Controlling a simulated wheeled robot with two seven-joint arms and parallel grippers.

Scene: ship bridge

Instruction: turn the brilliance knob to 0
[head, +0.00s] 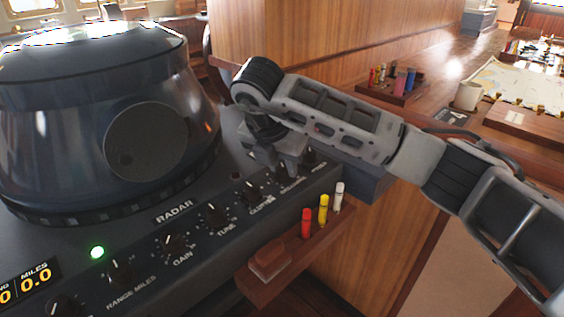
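The radar console's sloped panel (195,262) carries a row of black knobs with white labels. From left I read RANGE MILES, GAIN (171,242), TUNE (215,213) and, blurred, what looks like CLUTTER (251,192). Further right are more labels too small to read and a knob (310,158) near the panel's right end. I cannot tell which knob is brilliance; part of this end is hidden by my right gripper (273,172). That gripper points down over the right-hand knobs, and whether its fingers touch or hold one is not clear. My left gripper is not in view.
The large radar hood (60,110) stands behind the panel on the left. A small wooden shelf (268,290) with red, yellow and white markers (323,210) sits in front of the panel's right end. A mug (467,95) and a chart (520,88) lie on the far right counter.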

